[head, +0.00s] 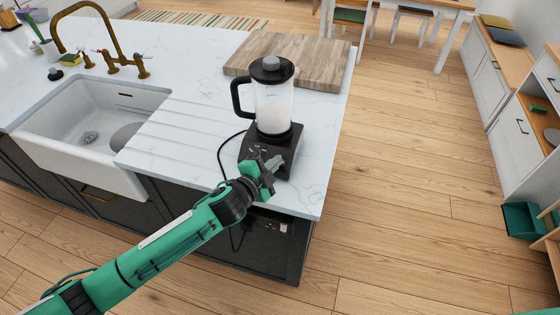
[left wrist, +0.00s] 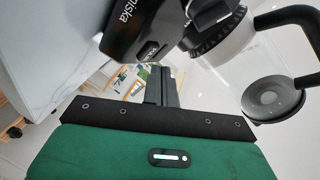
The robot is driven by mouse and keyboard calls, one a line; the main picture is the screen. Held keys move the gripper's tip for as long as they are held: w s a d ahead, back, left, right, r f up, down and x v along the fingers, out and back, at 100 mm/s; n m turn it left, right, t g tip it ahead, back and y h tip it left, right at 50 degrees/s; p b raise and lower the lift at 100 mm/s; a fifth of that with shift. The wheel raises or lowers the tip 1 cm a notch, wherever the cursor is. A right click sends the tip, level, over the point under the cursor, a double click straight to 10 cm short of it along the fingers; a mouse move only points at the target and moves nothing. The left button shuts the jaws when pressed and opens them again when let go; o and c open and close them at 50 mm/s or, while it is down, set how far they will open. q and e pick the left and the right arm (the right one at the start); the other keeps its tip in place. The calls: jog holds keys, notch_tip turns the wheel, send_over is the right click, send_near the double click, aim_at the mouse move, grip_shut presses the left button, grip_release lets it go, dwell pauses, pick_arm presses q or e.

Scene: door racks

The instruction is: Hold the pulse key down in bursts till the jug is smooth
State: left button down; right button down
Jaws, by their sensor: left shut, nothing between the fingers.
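The blender's clear jug (head: 272,106), with a black handle and lid, stands upright on its black base (head: 282,158) near the counter's corner. Whitish contents show inside. My left gripper (head: 273,163) is shut and empty at the front of the base, covering part of its panel. In the left wrist view, its closed fingers (left wrist: 161,84) point at the base (left wrist: 135,25), close to a dark key (left wrist: 151,51). I cannot tell whether the tips touch the key. The jug also shows there (left wrist: 232,62) at the upper right. My right gripper is not in view.
A wooden board (head: 315,62) lies behind the blender. A white sink (head: 75,125) with a brass tap (head: 88,15) is to the left. A black cord (head: 221,160) runs from the base over the counter edge.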

pick_arm(q)
jog(key=shift+f, duration=0.1)
dwell(0.5)
jog(key=shift+w+d+f, duration=0.1)
jog(key=shift+w+f, duration=0.15)
jog(key=shift+w+f+b, duration=0.15)
jog(key=shift+f+b, duration=0.15)
dwell(0.6)
dwell(0.4)
dwell(1.3)
dwell(1.5)
dwell(1.1)
jog(key=shift+s+r+p, duration=0.4)
jog(key=shift+r+p, duration=0.25)
jog(key=shift+p, duration=0.15)
